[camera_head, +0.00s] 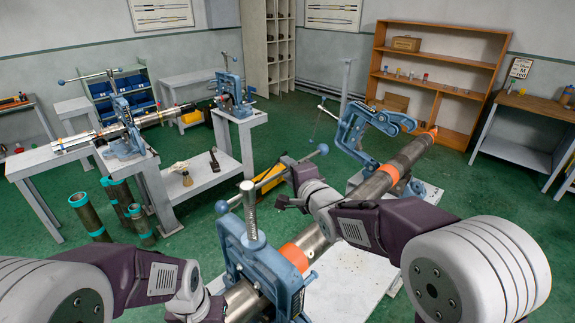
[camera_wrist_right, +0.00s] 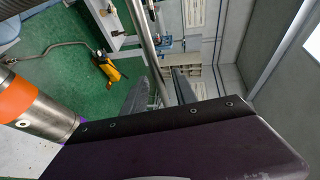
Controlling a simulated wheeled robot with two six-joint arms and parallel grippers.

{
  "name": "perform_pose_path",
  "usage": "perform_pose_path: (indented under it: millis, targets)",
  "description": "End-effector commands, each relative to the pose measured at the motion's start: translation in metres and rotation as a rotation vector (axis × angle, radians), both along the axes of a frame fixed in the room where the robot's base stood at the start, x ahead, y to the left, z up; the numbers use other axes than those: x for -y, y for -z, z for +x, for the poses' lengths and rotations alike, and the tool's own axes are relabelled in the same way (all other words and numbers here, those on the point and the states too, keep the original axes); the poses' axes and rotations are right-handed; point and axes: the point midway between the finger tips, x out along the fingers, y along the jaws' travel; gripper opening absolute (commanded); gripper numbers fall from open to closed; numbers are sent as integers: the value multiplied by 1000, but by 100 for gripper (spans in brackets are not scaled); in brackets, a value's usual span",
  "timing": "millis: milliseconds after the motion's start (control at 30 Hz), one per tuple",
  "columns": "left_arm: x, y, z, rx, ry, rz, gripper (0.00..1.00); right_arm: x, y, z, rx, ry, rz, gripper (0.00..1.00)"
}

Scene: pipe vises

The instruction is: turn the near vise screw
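The near vise (camera_head: 262,262) is a blue clamp around a grey pipe (camera_head: 308,240) with orange bands. Its upright steel screw (camera_head: 250,214) carries a long slanted handle bar (camera_head: 238,200) with blue ball ends. My right gripper (camera_head: 286,182) is at the far half of the bar. In the right wrist view its two grey fingers are apart, and a metal bar (camera_wrist_right: 142,35) runs between them with gaps on both sides. The pipe and its orange band (camera_wrist_right: 12,100) show at the left there. My left arm is at the lower left; its fingers are out of sight.
A white stand (camera_head: 350,280) is below the pipe. Another bench with vises (camera_head: 125,140) stands left, with upright pipes (camera_head: 90,218) on the green floor. Shelves (camera_head: 440,65) line the back wall.

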Motion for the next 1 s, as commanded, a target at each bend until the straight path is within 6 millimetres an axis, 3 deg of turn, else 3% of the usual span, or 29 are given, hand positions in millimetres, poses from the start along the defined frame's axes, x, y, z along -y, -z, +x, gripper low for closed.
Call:
perform_pose_path:
  millis: [333,367,467,500,1000]
  targets:
    - [0,-3,0,0,0,0,0,-4,2,9,0,0,1,34]
    - [0,-3,0,0,0,0,0,-4,2,9,0,0,1,31]
    - [0,-3,0,0,0,0,0,-4,2,9,0,0,0,3]
    - [0,-3,0,0,0,0,0,-4,2,9,-1,0,1,0]
    - [0,-3,0,0,0,0,0,-4,3,9,-2,0,-1,0]
